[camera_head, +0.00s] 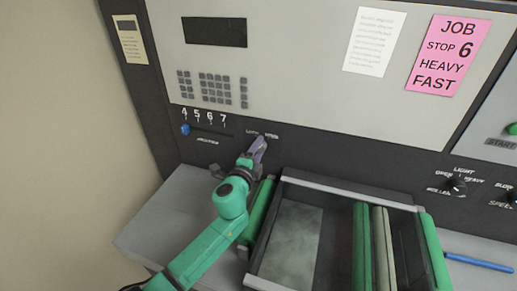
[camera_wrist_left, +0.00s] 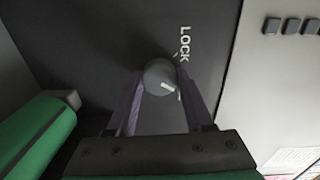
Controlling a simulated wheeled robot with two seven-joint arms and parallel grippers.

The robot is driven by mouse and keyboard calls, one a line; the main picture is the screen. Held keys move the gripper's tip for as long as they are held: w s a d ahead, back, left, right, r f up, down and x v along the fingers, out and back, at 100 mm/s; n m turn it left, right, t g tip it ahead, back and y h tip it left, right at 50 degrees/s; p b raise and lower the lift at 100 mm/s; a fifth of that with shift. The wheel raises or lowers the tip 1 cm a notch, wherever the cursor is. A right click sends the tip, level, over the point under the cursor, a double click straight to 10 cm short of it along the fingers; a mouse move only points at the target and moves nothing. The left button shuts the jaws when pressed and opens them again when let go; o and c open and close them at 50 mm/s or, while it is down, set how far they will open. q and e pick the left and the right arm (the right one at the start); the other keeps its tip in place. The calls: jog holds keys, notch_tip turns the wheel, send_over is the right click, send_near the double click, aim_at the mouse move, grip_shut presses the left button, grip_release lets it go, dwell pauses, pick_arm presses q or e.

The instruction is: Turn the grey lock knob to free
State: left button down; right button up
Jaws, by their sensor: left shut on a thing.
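The grey lock knob (camera_wrist_left: 159,74) is round, on the dark panel in the left wrist view. Its short white mark points to the lower right there, not at the word LOCK (camera_wrist_left: 184,43), which stands at upper right. My left gripper (camera_wrist_left: 160,82) is shut on the knob, one purple finger on each side. In the head view the left gripper (camera_head: 258,147) reaches the panel below small white lettering and hides the knob. The word for free cannot be made out. My right gripper is not in view.
A blue slider (camera_head: 186,129) with a 4 to 7 scale is left of the gripper. An open tray with green rollers (camera_head: 362,250) lies below right. Black dials (camera_head: 457,186) and a pink job card (camera_head: 448,55) are farther right. A blue rod (camera_head: 478,262) lies at lower right.

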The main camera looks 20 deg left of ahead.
pick_arm(q)
jog(key=shift+f+m, duration=0.15)
jog(key=shift+m, duration=0.85)
jog(key=shift+c, duration=1.4)
grip_release()
jog(key=s+b, duration=0.2)
jog(key=s, duration=1.2)
jog(key=shift+s+a+r, duration=0.3)
jog(key=shift+a+r, duration=0.05)
jog(key=shift+a, duration=0.1)
